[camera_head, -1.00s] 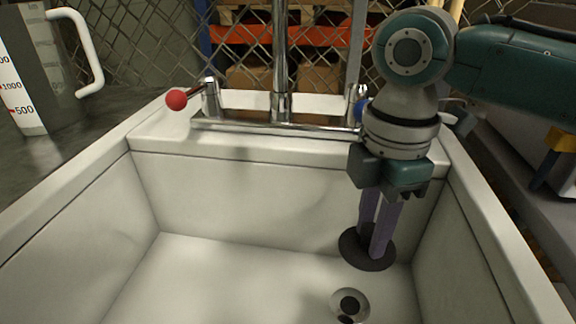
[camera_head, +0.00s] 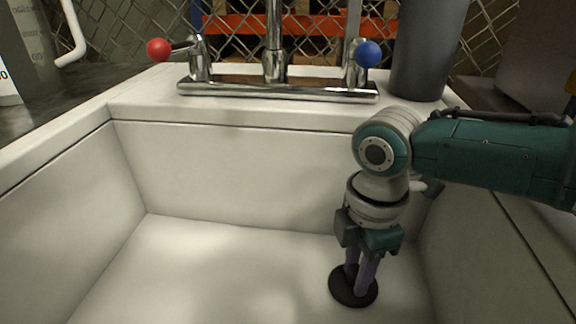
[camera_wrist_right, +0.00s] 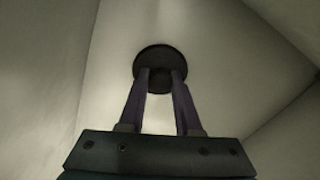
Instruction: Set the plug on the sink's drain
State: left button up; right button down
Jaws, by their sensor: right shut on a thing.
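The plug (camera_head: 343,289) is a flat black disc low in the sink (camera_head: 210,270), near the floor at the right. My right gripper (camera_head: 358,280) is shut on it from above, and its two purple fingers point down at the disc. The right wrist view shows the plug (camera_wrist_right: 160,60) at the fingertips (camera_wrist_right: 161,75). The drain is not visible now; the plug and gripper cover the area where it showed earlier. I cannot tell whether the plug touches the floor or how well it is centred. My left gripper is not in view.
The faucet (camera_head: 274,65) stands at the back rim, with a red knob (camera_head: 158,49) and a blue knob (camera_head: 369,53). A dark grey cylinder (camera_head: 424,50) stands at the back right. The left part of the sink floor is clear.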

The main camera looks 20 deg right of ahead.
aim_at(357, 270)
jog(key=shift+f, duration=0.1)
jog(key=c, duration=0.6)
grip_release()
jog(key=shift+r, duration=0.45)
notch_tip(357, 270, up, 11)
jog(key=p, duration=0.5)
jog(key=shift+r, duration=0.2)
